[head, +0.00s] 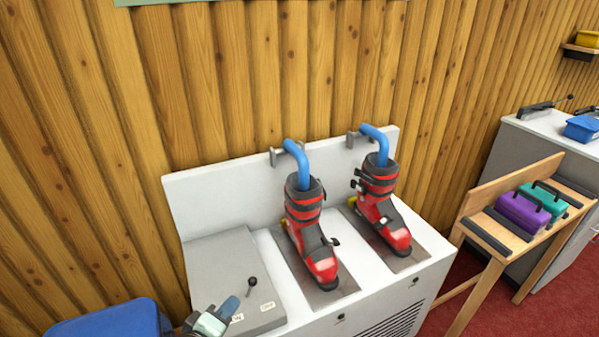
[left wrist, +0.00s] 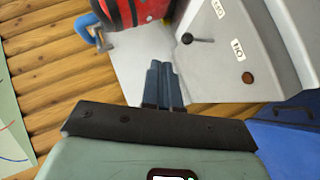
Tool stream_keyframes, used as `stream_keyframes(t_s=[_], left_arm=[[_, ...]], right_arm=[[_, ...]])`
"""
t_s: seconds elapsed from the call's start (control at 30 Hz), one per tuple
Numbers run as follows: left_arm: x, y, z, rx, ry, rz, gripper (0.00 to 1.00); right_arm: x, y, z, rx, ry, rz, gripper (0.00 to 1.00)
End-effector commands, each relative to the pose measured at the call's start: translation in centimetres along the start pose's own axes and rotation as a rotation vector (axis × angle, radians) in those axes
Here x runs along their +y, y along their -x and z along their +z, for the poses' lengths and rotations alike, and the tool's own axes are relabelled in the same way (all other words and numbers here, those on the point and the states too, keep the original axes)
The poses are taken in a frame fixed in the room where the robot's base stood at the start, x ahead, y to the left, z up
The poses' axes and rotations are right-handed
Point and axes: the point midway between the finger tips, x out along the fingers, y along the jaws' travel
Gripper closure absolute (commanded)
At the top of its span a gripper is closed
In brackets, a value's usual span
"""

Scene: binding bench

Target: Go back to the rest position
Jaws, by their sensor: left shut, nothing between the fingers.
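My left gripper (head: 228,308) is at the bottom of the head view, in front of the grey control box with its black lever (head: 252,283). In the left wrist view its two dark blue fingers (left wrist: 164,88) are together with nothing between them. The grey box (head: 215,268) sits at the left end of the white bench (head: 285,322). The black lever (left wrist: 197,39) and two small labels also show in the left wrist view. My right gripper is not in either view.
Two red and black ski boots (head: 312,235) (head: 381,207) stand on dark plates with blue pipes in their tops. A blue object (head: 112,320) is at lower left. A wooden stand (head: 520,245) at right holds purple and teal cases. A plank wall (head: 225,80) is behind.

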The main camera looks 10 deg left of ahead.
Motion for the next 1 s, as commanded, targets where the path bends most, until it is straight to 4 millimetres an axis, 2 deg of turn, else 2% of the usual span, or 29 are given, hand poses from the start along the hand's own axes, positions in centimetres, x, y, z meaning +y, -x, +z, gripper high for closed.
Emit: stream_keyframes(t_s=[0.07, 0.17, 0.27, 0.3, 0.43, 0.53, 0.6, 0.7, 0.83, 1.0], left_arm=[[-0.6, -0.3, 0.3, -0.01, -0.005, -0.02, 1.0], [-3.0, -1.4, 1.4, -0.053, -0.03, -0.093, 1.0], [-7.4, -2.5, 3.6, -0.135, -0.076, -0.215, 1.0], [-9.5, -2.8, 4.8, -0.178, -0.098, -0.271, 1.0], [-16.2, -2.4, 9.2, -0.342, -0.174, -0.437, 1.0], [-20.8, -0.8, 12.8, -0.485, -0.228, -0.546, 1.0], [-23.7, 1.0, 15.5, -0.596, -0.261, -0.61, 1.0], [-26.8, 3.9, 18.9, -0.747, -0.302, -0.677, 1.0], [-29.2, 7.4, 22.3, -0.906, -0.337, -0.724, 1.0], [-30.4, 9.8, 24.4, -1.008, -0.358, -0.742, 1.0]], right_arm=[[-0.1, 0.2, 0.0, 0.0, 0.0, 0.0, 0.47], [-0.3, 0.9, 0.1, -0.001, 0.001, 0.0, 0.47], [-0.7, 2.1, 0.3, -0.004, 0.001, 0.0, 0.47], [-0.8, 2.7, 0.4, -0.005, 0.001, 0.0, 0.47], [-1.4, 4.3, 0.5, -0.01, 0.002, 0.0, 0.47], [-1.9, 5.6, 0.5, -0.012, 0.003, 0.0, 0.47], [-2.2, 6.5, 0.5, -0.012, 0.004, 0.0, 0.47], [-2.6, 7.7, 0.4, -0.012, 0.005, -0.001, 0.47], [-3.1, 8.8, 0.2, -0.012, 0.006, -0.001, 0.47], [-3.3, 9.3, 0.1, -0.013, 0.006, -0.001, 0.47]])
